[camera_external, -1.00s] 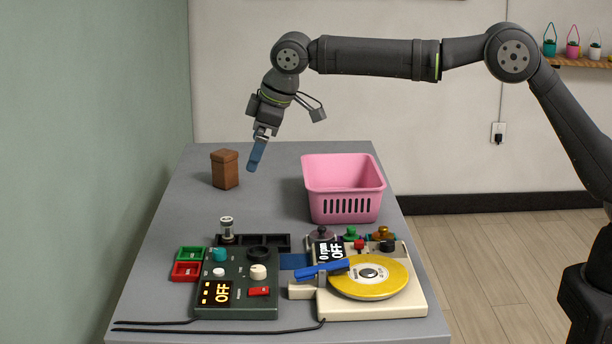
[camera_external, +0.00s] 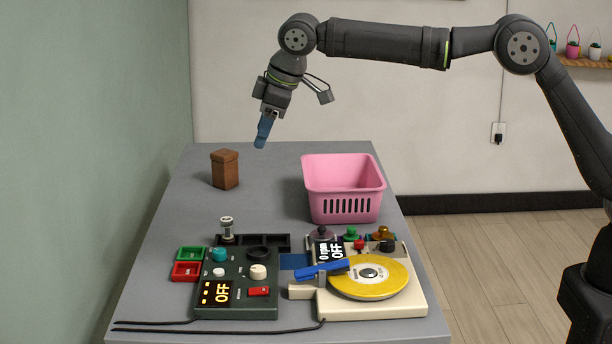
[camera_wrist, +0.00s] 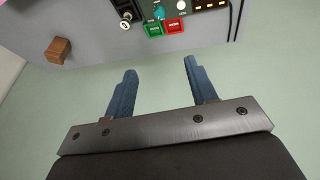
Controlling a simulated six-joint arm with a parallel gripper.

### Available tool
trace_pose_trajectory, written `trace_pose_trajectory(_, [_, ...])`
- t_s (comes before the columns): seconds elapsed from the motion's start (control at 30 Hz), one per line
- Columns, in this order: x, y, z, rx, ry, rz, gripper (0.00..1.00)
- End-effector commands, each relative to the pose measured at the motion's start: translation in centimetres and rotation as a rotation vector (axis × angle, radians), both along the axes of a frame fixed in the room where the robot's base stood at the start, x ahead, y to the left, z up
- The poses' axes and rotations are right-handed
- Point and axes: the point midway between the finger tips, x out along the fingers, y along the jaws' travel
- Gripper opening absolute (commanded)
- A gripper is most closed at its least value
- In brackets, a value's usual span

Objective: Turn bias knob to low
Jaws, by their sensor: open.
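A dark green control box (camera_external: 236,302) sits at the front of the grey table. The labels are too small to tell which knob is the bias knob. My gripper (camera_external: 263,133) hangs above the back of the table, far from the box and empty. In the wrist view its two blue fingers (camera_wrist: 158,95) are apart, and the teal knob (camera_wrist: 159,12) shows at the top.
A cream turntable unit (camera_external: 375,311) with a yellow disc (camera_external: 370,279) and blue arm (camera_external: 321,270) stands right of the box. A pink basket (camera_external: 342,176) and brown wooden block (camera_external: 225,170) stand behind. Cables (camera_external: 220,331) run along the front.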

Motion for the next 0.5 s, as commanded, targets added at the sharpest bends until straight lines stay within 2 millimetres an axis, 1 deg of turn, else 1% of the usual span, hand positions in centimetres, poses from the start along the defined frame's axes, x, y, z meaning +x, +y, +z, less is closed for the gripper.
trace_pose_trajectory(0.07, [0.1,0.1,-1.2,0.008,0.022,0.030,0.52])
trace_pose_trajectory(0.13, [0.1,0.4,-3.1,0.030,0.058,0.082,0.52])
trace_pose_trajectory(0.27, [0.5,0.7,-7.8,0.124,0.143,0.195,0.52])
trace_pose_trajectory(0.3, [0.7,0.8,-9.2,0.165,0.163,0.219,0.52])
trace_pose_trajectory(0.4, [2.0,0.4,-12.3,0.263,0.185,0.244,0.52])
trace_pose_trajectory(0.5, [3.6,-0.3,-14.8,0.342,0.178,0.231,0.52])
